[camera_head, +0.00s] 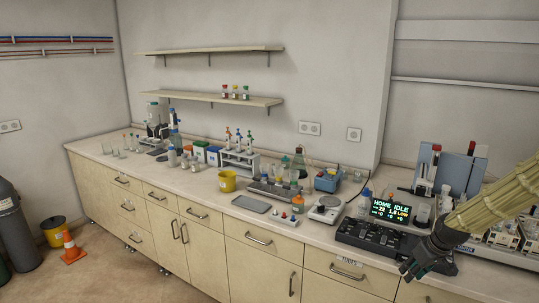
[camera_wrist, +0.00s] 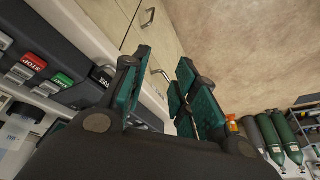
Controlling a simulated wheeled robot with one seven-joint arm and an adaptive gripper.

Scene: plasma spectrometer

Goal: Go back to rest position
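My gripper (camera_head: 410,270) is at the lower right in the head view, at the front edge of the bench beside the dark control console (camera_head: 385,240). My arm, in a pale yellowish sleeve, reaches it from the right. In the wrist view my gripper (camera_wrist: 163,85) has its two dark fingers with green pads apart. No object shows between them, only cabinet fronts and floor beyond. The console (camera_wrist: 85,88) lies to the left there, with a red STOP button (camera_wrist: 35,61) and a green button (camera_wrist: 63,79). Its display (camera_head: 390,207) reads HOME IDLE.
The bench (camera_head: 150,165) carries racks, bottles, a yellow pot (camera_head: 227,182) and a balance (camera_head: 325,210). Cabinet drawers and handles lie below the gripper. Gas cylinders (camera_wrist: 270,137) stand on the floor, with an orange cone (camera_head: 71,248) near them. The floor in front is clear.

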